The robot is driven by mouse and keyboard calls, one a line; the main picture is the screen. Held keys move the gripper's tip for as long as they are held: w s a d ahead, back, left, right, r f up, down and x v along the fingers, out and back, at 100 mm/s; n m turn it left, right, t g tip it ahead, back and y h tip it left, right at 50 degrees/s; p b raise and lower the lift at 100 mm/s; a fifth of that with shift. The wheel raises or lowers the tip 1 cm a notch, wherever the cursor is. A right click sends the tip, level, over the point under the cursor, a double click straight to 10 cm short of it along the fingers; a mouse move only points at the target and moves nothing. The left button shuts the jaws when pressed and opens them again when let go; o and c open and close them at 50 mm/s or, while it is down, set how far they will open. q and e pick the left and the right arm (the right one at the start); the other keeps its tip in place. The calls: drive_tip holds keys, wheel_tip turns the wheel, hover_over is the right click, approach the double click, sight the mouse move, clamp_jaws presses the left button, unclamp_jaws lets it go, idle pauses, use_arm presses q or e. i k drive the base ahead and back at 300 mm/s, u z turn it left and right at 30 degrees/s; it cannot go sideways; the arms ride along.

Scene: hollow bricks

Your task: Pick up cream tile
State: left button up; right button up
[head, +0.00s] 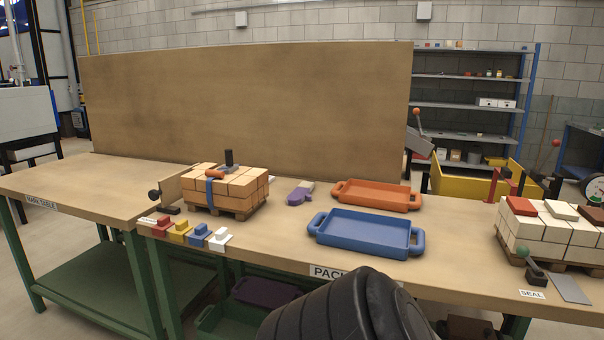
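A cream tile (562,210) lies flat on top of the stack of white hollow bricks (552,232) at the right end of the packing table. A red tile (522,206) lies to its left and a brown tile (592,215) to its right on the same stack. Neither of my grippers shows in the head view. A black ribbed part, apparently of my own arm, fills the bottom middle, with no fingers visible.
A blue tray (366,247) and an orange tray (377,208) stand mid-table. A green-knobbed lever (532,264) stands before the white stack. Tan bricks (238,204) sit on a pallet at left. Table between the blue tray and the white stack is clear.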

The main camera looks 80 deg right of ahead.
sight(561, 210)
drive_tip(key=k, duration=2.25)
drive_tip(key=z, duration=1.75)
